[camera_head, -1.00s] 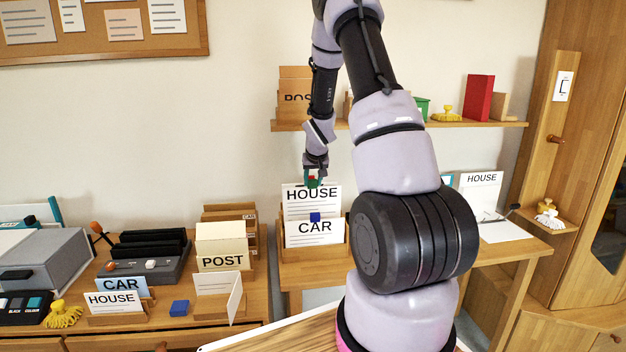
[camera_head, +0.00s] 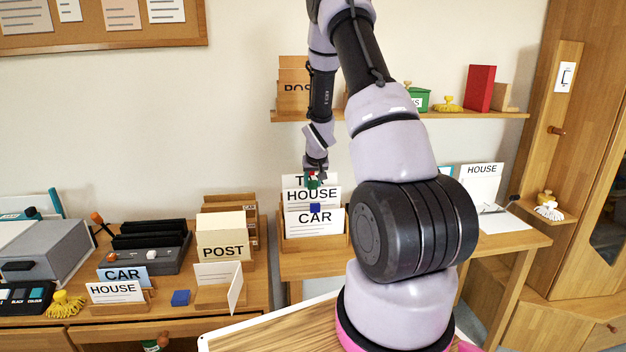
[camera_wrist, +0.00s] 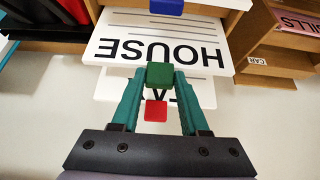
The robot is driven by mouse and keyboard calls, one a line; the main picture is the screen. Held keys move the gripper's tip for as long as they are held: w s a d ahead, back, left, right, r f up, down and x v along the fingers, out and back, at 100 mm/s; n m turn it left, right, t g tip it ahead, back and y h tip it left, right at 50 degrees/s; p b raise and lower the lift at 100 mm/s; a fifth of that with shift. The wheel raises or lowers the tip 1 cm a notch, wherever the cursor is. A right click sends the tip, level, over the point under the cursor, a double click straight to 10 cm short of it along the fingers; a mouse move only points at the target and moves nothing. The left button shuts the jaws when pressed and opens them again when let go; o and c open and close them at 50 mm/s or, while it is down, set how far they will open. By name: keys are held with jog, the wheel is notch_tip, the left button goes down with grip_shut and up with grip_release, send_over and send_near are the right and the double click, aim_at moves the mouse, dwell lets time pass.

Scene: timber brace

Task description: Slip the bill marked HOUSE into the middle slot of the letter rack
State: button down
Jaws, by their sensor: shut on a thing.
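My gripper (camera_head: 313,182) is shut on the green tab (camera_wrist: 160,73) at the top edge of the white HOUSE bill (camera_head: 300,196). The bill is upright above the wooden letter rack (camera_head: 283,243), between the CAR bill (camera_head: 302,224) with a blue tab in front and a white bill starting with T (camera_head: 291,181) behind. Its lower part is hidden behind the CAR bill, so its depth in the slot cannot be told. In the wrist view the HOUSE bill (camera_wrist: 205,53) appears upside down; a red tab (camera_wrist: 155,110) shows between my fingers, at the rear bill.
A wall shelf (camera_head: 440,116) is above right of the rack. A POST box (camera_head: 222,235) and another HOUSE card (camera_head: 112,292) stand on the left desk. A second HOUSE sheet (camera_head: 481,172) stands at right. The air above the rack is otherwise clear.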

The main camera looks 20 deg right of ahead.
jog(key=shift+f, duration=0.55)
jog(key=shift+c, duration=1.7)
grip_release()
jog(key=o, duration=0.3)
jog(key=shift+o, duration=0.2)
notch_tip(320, 180, up, 8)
